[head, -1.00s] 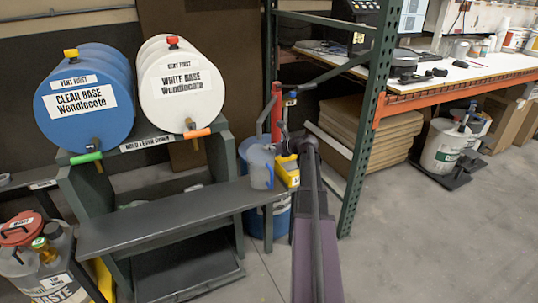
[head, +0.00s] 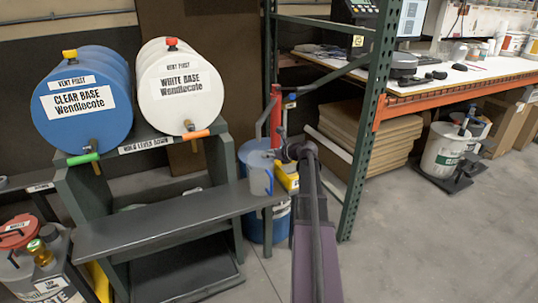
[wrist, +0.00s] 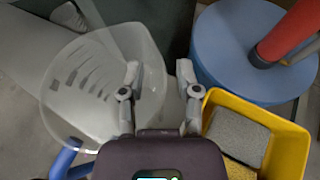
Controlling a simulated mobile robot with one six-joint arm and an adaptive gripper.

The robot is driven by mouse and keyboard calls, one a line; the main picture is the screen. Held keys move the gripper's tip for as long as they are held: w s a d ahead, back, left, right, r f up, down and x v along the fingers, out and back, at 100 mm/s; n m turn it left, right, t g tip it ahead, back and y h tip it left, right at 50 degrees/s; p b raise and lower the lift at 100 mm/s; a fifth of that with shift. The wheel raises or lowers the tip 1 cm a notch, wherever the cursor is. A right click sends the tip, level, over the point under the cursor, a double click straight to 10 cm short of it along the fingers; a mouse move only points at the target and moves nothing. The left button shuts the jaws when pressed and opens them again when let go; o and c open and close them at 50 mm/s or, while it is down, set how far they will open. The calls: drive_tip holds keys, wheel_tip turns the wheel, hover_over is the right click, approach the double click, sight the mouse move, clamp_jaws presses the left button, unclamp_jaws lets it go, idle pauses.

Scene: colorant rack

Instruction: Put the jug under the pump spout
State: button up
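The jug (head: 260,174) is pale and translucent with a blue handle. It is at the right end of the dark bench in the head view, and large at left in the wrist view (wrist: 95,85). My gripper (wrist: 158,72) is open, one finger overlapping the jug and the other to its right, with the jug's side wall between them. A gap shows between the fingers; contact with the wall cannot be told. The red pump (head: 276,108) rises from the blue drum (head: 255,158) behind the jug; its column also shows in the wrist view (wrist: 288,38). I cannot make out its spout clearly.
A yellow bin (wrist: 286,150) with grey and yellow sponges is close right of my gripper. A green rack post (head: 369,120) stands right of my arm. Blue (head: 80,105) and white (head: 178,90) barrels lie above the dark bench (head: 150,225). The floor at right is mostly clear.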

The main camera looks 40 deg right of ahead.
drive_tip(key=shift+r, duration=0.1)
drive_tip(key=p+v, duration=0.4)
drive_tip(key=v, duration=0.8)
drive_tip(key=shift+p, duration=0.4)
drive_tip(key=shift+d, duration=0.1)
